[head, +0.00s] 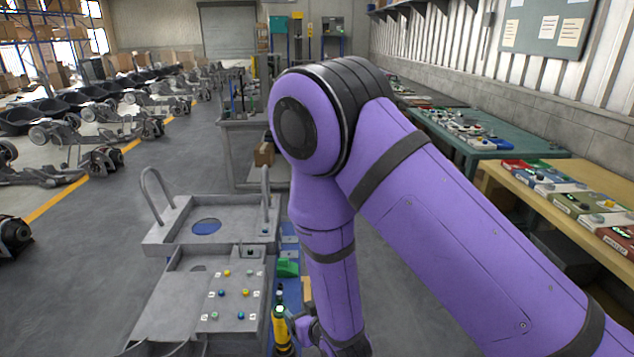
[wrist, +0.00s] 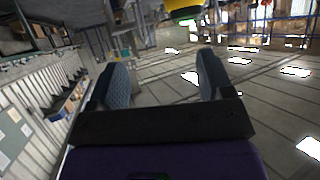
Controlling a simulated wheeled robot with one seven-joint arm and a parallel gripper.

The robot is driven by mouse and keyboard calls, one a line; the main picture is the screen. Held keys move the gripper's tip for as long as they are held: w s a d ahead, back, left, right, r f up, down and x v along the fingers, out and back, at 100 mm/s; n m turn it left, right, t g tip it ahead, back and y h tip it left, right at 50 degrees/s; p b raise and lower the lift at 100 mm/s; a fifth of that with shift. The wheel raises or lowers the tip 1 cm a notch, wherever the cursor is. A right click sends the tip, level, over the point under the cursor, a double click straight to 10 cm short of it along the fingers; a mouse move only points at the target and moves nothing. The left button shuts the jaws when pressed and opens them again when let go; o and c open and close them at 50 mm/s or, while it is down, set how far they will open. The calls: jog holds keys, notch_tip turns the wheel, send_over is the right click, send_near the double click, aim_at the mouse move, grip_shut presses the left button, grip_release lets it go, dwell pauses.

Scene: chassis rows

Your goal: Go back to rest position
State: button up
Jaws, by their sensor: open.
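My purple arm reaches from the lower right of the head view, bends at a big elbow joint, and hangs down. My gripper shows in the wrist view (wrist: 162,80) with its two blue-grey fingers wide apart and nothing between them. In the head view it is low in the picture beside the arm's lower end, mostly hidden. A yellow and black tool (head: 282,322) stands upright just left of my arm's end. A yellow and dark rounded thing (wrist: 184,10) shows at the top edge of the wrist view, beyond the fingers; I cannot tell whether it is the same tool.
A grey metal cart with handles (head: 168,237) and a panel of coloured knobs (head: 212,300) stands left of my arm. A wooden bench (head: 520,188) and a green bench (head: 440,130) with control boxes line the right wall. Open floor (head: 75,250) lies to the left, with chassis rows beyond.

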jog(key=w+d+r+m+g+h, duration=0.1)
jog(key=w+d+r, duration=0.25)
jog(key=r, duration=0.35)
jog(key=w+d+r+m+h, duration=0.1)
jog(key=w+d+r, duration=0.1)
jog(key=d+r, duration=0.35)
jog(key=s+d+r+m+g+h, duration=0.1)
jog(key=d+r, duration=0.3)
jog(key=r, duration=0.3)
jog(key=s+d+r+g, duration=0.1)
jog(key=s+d+r, duration=0.1)
jog(key=d+r, duration=0.35)
jog(key=s+d+r+g+h, duration=0.1)
jog(key=s+d+r, duration=0.4)
jog(key=s, duration=0.2)
jog(key=s+d+r+m+g+h, duration=0.1)
jog(key=s+d+r, duration=0.4)
jog(key=s, duration=0.3)
jog(key=s+d+r+m+h, duration=0.1)
jog(key=s+d+r, duration=0.3)
jog(key=s, duration=0.4)
jog(key=shift+s+d+r+g, duration=0.2)
jog(key=shift+d+r+g, duration=0.2)
jog(key=shift+r, duration=0.35)
